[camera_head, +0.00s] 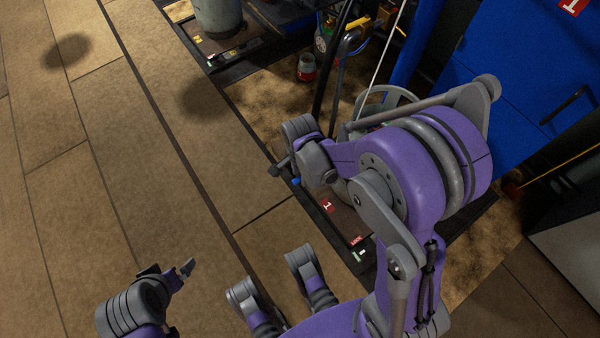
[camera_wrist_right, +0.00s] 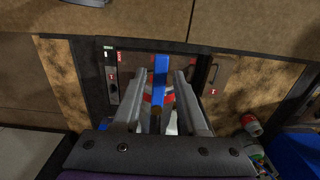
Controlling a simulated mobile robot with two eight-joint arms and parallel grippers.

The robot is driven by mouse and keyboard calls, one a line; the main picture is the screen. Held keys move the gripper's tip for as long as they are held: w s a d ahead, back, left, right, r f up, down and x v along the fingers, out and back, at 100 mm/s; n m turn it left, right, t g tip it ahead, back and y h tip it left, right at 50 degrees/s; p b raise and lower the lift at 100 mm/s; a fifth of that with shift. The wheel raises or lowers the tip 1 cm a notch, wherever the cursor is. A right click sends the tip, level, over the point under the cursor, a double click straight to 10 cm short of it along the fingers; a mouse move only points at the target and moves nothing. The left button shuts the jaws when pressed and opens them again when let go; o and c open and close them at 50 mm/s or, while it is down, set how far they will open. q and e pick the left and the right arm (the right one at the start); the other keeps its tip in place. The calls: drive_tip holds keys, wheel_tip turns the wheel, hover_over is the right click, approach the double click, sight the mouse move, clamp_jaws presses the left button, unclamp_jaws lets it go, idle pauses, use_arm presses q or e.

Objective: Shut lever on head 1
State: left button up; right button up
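The blue lever (camera_wrist_right: 160,72) of head 1 stands between the two fingers of my right gripper (camera_wrist_right: 160,88) in the right wrist view, with a gap on both sides. That gripper is open. Red marks (camera_wrist_right: 150,98) lie behind the lever. In the head view only a small blue tip (camera_head: 296,182) shows beside my right gripper (camera_head: 285,170); my right arm hides most of the lever. The dark plate (camera_head: 345,222) below bears a red label marked 1 (camera_head: 327,206). My left gripper (camera_head: 184,270) is at the lower left, away from the lever; its opening is unclear.
A blue cabinet (camera_head: 515,65) with a black handle stands at the upper right. A grey cylinder (camera_head: 218,18) stands on another plate at the top. The tiled floor (camera_head: 120,150) at left is clear.

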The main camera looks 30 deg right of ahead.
clamp_jaws()
idle(1.2)
